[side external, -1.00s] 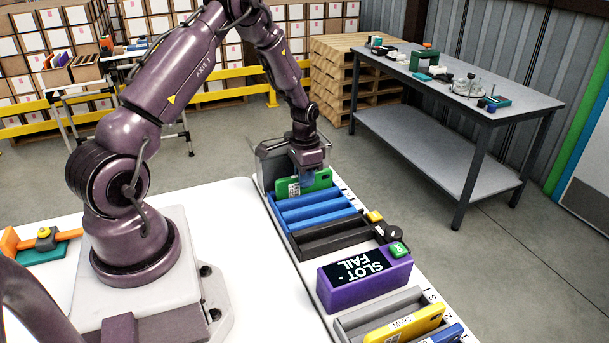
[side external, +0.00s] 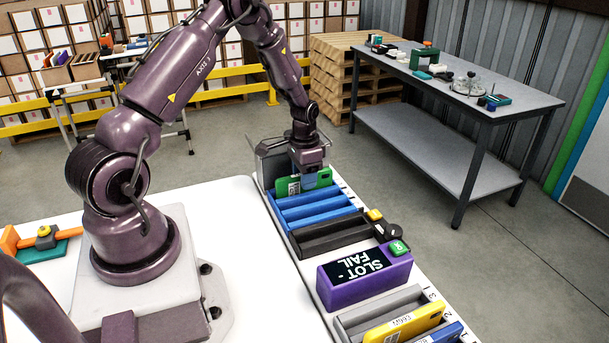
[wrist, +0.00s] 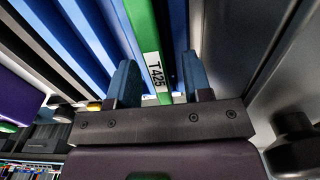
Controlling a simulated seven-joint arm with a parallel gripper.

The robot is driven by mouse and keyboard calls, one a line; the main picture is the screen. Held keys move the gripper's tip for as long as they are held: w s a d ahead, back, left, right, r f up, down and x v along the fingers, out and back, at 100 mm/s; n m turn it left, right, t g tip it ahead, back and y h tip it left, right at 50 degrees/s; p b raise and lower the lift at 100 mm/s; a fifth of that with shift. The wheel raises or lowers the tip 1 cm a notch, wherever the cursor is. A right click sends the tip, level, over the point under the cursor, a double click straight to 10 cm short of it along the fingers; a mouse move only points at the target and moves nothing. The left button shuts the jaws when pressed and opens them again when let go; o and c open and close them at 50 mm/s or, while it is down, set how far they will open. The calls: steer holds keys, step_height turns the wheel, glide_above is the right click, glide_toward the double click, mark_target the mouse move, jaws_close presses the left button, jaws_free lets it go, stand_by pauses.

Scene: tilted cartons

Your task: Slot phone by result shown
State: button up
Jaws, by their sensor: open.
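A green phone (side external: 288,187) stands in the far end of the blue rack (side external: 312,205). In the wrist view the phone (wrist: 143,25) carries a white label reading T425. My gripper (side external: 309,181) is at the phone, pointing down. In the wrist view its blue fingers (wrist: 159,82) are apart, one on each side of the phone; exact contact cannot be told. The purple tester (side external: 340,292) has a dark screen reading "SLOT - FAIL". A black rack (side external: 330,236) lies between tester and blue rack.
A grey rack (side external: 352,322) near the front holds a yellow phone (side external: 410,322) and a blue phone (side external: 452,333). A green button (side external: 398,248) sits on the tester.

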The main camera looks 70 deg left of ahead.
step_height(320, 180, up, 13)
stand_by(0.4)
step_height(320, 180, up, 7)
stand_by(0.7)
stand_by(0.4)
steer(key=s+d+r+t, duration=0.2)
steer(key=s+d+r, duration=0.3)
steer(key=s+d, duration=0.3)
steer(key=s+d+r+t, duration=0.3)
steer(key=s+d+r, duration=0.2)
steer(key=d, duration=1)
steer(key=s, duration=0.3)
steer(key=shift+s+t, duration=0.2)
steer(key=shift+t, duration=0.1)
